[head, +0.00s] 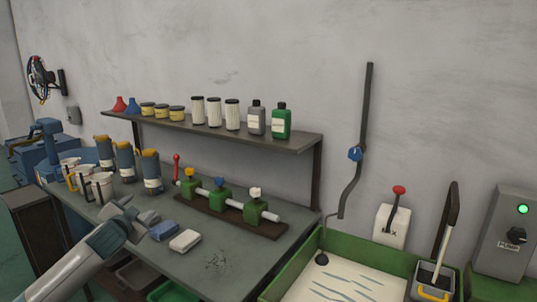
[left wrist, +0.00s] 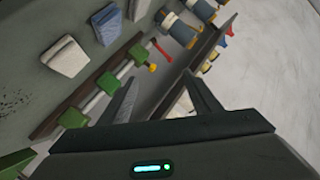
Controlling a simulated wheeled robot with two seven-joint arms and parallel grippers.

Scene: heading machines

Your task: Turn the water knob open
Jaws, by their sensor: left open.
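A blue knob (head: 355,153) sits on a dark bent pipe (head: 367,105) on the wall, above the green-edged basin. A second blue knob (head: 219,182) tops the middle green valve (head: 219,201) of a bench pipe, between a yellow knob (head: 189,173) and a white knob (head: 256,193). Which one is the water knob, I cannot tell. My left gripper (head: 138,220) is open over the bench, left of both blue knobs and apart from them. Its open fingers (left wrist: 165,92) show empty in the left wrist view. My right gripper is not in view.
Mugs (head: 101,186) and dark canisters (head: 151,171) stand at the left. A shelf (head: 215,132) with bottles overhangs the bench. A red-topped lever (head: 398,203) is right of the pipe.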

